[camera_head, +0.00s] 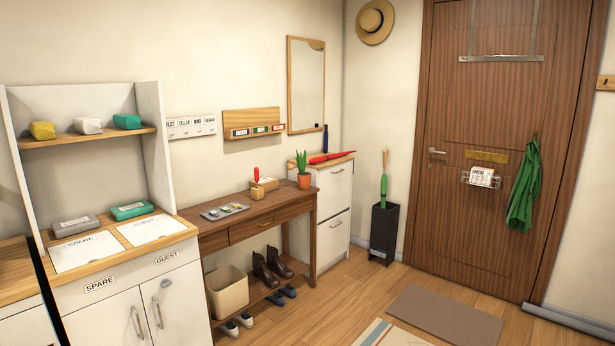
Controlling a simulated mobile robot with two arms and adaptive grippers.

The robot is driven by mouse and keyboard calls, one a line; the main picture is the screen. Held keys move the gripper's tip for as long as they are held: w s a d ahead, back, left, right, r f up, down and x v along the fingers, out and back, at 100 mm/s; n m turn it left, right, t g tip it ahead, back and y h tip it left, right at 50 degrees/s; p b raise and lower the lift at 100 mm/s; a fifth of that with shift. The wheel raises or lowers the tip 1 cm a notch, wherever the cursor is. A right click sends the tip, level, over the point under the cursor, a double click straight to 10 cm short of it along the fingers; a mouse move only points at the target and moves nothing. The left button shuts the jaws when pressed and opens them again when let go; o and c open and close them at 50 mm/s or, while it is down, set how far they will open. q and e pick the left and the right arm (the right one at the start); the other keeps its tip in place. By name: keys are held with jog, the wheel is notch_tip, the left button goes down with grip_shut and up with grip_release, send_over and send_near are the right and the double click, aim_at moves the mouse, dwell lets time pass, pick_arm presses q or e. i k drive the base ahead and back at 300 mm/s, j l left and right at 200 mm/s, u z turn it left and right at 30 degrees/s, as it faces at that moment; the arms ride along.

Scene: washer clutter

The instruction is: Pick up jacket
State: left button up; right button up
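A green cloth item (524,186), possibly the jacket, hangs in folds at the right side of the brown wooden door (480,120). It is narrow at the top and wider below, and its lower end is clear of the floor. What it hangs from is too small to make out. No other garment like a jacket shows. Neither of my grippers is in view.
A console table (270,220) and white cabinet (333,205) line the left wall. A dark umbrella stand (384,232) is left of the door. A wire basket (482,179) hangs on the door. A grey-brown mat (445,315) lies on open floor before it.

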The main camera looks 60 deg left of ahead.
aim_at(525, 190)
jog(key=i+j+u, duration=0.25)
jog(key=u, duration=0.15)
jog(key=i+j+u, duration=0.6)
jog(key=u, duration=0.15)
jog(key=i+j+u, duration=0.15)
jog(key=i+j, duration=0.15)
jog(key=i, duration=1.1)
jog(key=i+j+u, duration=0.2)
jog(key=i, duration=1.2)
jog(key=z, duration=1.7)
jog(key=i+l, duration=0.1)
jog(key=i, duration=0.45)
jog(key=i+l, duration=0.15)
jog(key=i, duration=0.4)
jog(key=j+u, duration=0.05)
